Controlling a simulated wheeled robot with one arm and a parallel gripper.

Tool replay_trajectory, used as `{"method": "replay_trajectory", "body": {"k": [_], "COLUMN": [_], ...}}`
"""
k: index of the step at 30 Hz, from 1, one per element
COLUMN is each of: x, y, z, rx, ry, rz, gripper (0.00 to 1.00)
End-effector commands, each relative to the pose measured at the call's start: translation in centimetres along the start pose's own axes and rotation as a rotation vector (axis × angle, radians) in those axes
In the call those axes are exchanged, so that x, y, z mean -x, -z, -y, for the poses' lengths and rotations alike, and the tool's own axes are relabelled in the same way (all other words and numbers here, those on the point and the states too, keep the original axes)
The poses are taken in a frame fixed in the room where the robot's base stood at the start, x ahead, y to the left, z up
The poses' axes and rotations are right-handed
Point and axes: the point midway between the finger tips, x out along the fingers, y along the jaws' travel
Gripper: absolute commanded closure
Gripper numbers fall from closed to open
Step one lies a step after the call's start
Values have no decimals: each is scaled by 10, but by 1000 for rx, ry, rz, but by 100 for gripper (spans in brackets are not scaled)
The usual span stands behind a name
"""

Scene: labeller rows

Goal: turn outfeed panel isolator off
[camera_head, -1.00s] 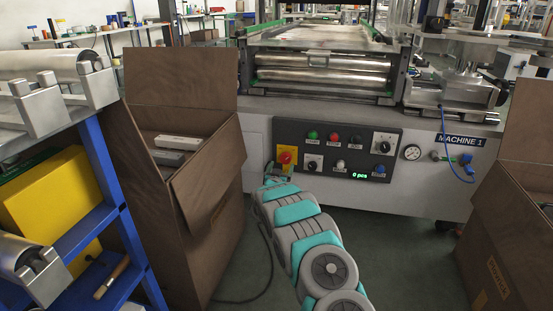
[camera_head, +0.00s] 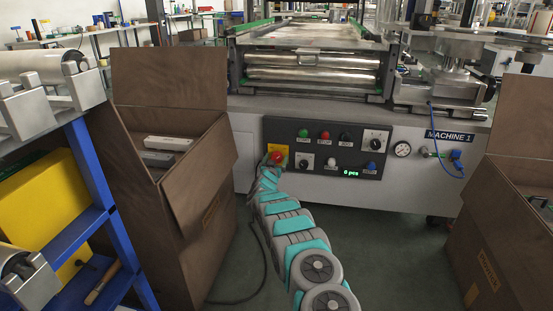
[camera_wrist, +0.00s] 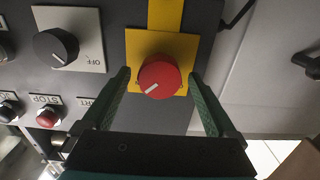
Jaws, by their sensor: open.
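The red rotary knob (camera_wrist: 159,77) sits on a yellow plate (camera_wrist: 140,42) on the dark control panel. A white mark on the knob points to its lower left in the wrist view. The red knob also shows in the head view (camera_head: 278,158) at the panel's left end, partly covered by my gripper. My gripper (camera_wrist: 158,84) is open, one finger on each side of the red knob, with visible gaps; whether it touches is unclear. No label naming the outfeed isolator is readable.
A black selector knob (camera_wrist: 56,47) on a light plate marked OFF sits beside the yellow plate. Push buttons, including a red STOP button (camera_wrist: 47,118), are close by. Open brown boxes stand left (camera_head: 200,190) and right (camera_head: 490,240) of the floor space before the machine.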

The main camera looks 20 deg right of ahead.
Motion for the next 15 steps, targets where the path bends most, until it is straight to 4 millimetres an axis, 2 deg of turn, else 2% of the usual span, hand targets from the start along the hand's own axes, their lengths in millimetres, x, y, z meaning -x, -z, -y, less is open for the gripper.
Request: {"method": "replay_trajectory", "body": {"k": [6,15], "x": [-8,-10], "y": [1,2], "z": [0,0], "rx": [1,2], "ry": [0,1], "rz": [-3,-4], "gripper": [7,7]}}
